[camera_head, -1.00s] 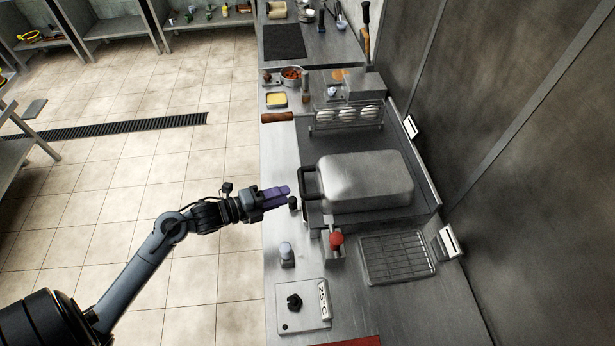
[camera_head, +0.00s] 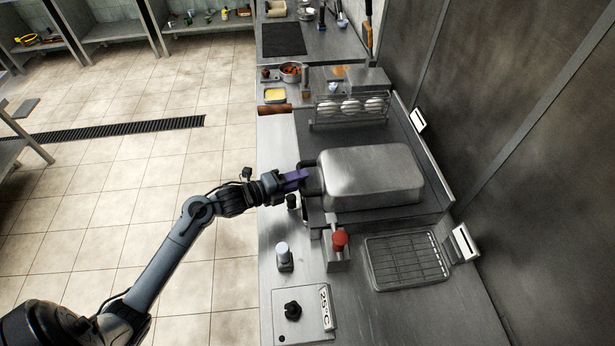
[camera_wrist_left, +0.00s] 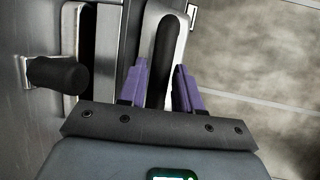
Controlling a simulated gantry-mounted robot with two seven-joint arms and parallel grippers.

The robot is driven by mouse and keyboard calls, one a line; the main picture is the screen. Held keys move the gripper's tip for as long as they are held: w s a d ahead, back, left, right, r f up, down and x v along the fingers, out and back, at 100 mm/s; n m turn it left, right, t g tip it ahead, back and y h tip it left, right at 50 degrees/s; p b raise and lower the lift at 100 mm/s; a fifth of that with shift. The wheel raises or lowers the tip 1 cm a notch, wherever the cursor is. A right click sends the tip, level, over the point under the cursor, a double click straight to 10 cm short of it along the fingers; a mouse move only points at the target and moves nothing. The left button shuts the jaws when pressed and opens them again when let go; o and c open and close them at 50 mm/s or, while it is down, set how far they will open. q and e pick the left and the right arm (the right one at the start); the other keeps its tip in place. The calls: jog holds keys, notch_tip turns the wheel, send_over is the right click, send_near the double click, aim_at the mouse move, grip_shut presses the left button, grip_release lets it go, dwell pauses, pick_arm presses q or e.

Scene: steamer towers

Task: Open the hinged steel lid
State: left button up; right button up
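The hinged steel lid (camera_head: 370,175) is down, a rounded silver box shape on the counter. Its black handle (camera_head: 305,165) is on its left side, partly covered by my gripper. My left gripper (camera_head: 301,175) is at this handle, with purple fingers pointing toward the lid. In the left wrist view, the fingers (camera_wrist_left: 161,75) stand on either side of the dark handle bar (camera_wrist_left: 162,50). The fingers are apart, and I see no firm grip on the bar. My right gripper is not in view.
A red knob (camera_head: 340,238) and a wire rack tray (camera_head: 406,262) are in front of the lid. A silver-topped knob (camera_head: 284,256) and a dial panel (camera_head: 303,312) are nearer. An egg rack (camera_head: 352,109) stands behind. A dark wall is at right.

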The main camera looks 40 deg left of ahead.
pick_arm(q)
jog(key=shift+x, duration=1.7)
grip_shut()
